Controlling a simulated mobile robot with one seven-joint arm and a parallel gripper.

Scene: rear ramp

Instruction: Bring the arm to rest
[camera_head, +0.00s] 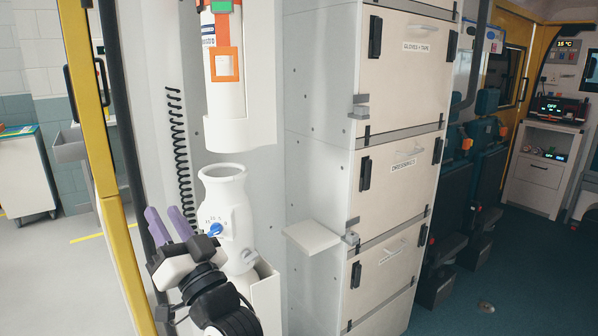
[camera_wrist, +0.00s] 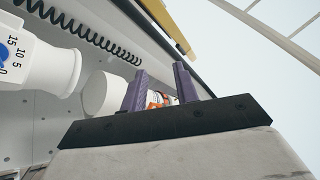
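My gripper (camera_head: 170,226) is at the lower left in the head view, with its two purple fingers pointing up and apart. It is beside a white regulator-like fitting (camera_head: 226,195) with a blue dial (camera_head: 215,229). In the wrist view my gripper (camera_wrist: 160,90) shows both purple fingers spread, with nothing gripped between them. A white cylinder with an orange label (camera_wrist: 160,98) shows behind the fingers. The dial fitting (camera_wrist: 35,62) is at the left of the wrist view, apart from the fingers.
A white cylinder with an orange square (camera_head: 226,65) hangs in a wall holder above the fitting. A small shelf (camera_head: 312,237) juts out from the drawer cabinet (camera_head: 395,175). A black coiled cord (camera_head: 180,150) hangs on the wall. A yellow door frame (camera_head: 100,150) stands at left.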

